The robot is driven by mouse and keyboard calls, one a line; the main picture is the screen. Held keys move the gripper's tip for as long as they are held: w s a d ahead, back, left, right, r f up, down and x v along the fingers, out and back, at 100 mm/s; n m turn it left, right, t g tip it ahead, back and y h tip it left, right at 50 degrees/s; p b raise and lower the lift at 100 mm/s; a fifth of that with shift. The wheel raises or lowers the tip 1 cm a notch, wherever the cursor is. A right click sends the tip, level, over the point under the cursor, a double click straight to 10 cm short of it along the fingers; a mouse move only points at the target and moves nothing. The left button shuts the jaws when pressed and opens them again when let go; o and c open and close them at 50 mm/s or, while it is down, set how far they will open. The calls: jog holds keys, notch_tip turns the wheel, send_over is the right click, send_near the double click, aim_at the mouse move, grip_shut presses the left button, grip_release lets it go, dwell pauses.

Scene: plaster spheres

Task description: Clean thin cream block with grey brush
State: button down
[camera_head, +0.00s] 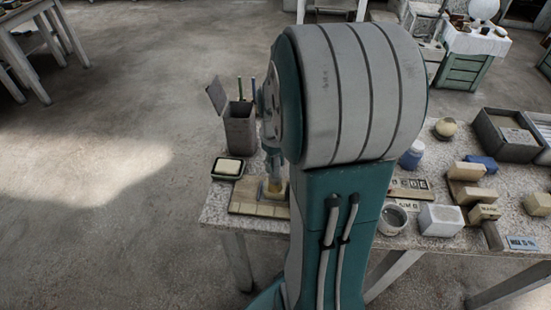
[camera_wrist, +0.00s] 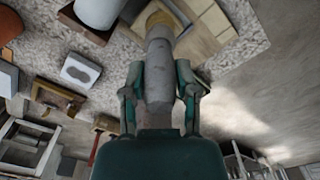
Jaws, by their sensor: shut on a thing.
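My gripper (camera_wrist: 158,88) is shut on the grey brush (camera_wrist: 158,72); its thick grey handle stands between the two fingers in the wrist view. The brush's yellowish end points down at a wooden board with cream pieces (camera_wrist: 208,28). In the head view this board (camera_head: 246,209) lies at the table's left front corner, partly hidden by my arm. A pale yellow part (camera_head: 274,188) shows below my gripper (camera_head: 272,166) there. I cannot tell whether the bristles touch the thin cream block, or which piece it is. Another cream block (camera_head: 229,166) lies in a dark green dish.
A grey box (camera_head: 240,128) with upright sticks and an open lid stands behind the board. Right of my arm are a grey cup (camera_head: 392,219), a white block (camera_head: 440,220), a blue-white jar (camera_head: 412,155), wooden blocks (camera_head: 467,171) and a grey tray (camera_head: 490,143). The table's front edge is close.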

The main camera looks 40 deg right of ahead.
jog(key=shift+s+a, duration=0.55)
jog(key=shift+a, duration=0.1)
jog(key=w+d, duration=0.1)
jog(key=d, duration=0.1)
jog(key=w+d, duration=0.1)
jog(key=w, duration=0.1)
jog(key=shift+d, duration=0.4)
jog(key=shift+a, duration=0.1)
jog(key=shift+s+a+r, duration=0.7)
jog(key=shift+s+a, duration=0.05)
jog(key=shift+a, duration=0.15)
jog(key=shift+r, duration=0.1)
jog(key=shift+r, duration=1.15)
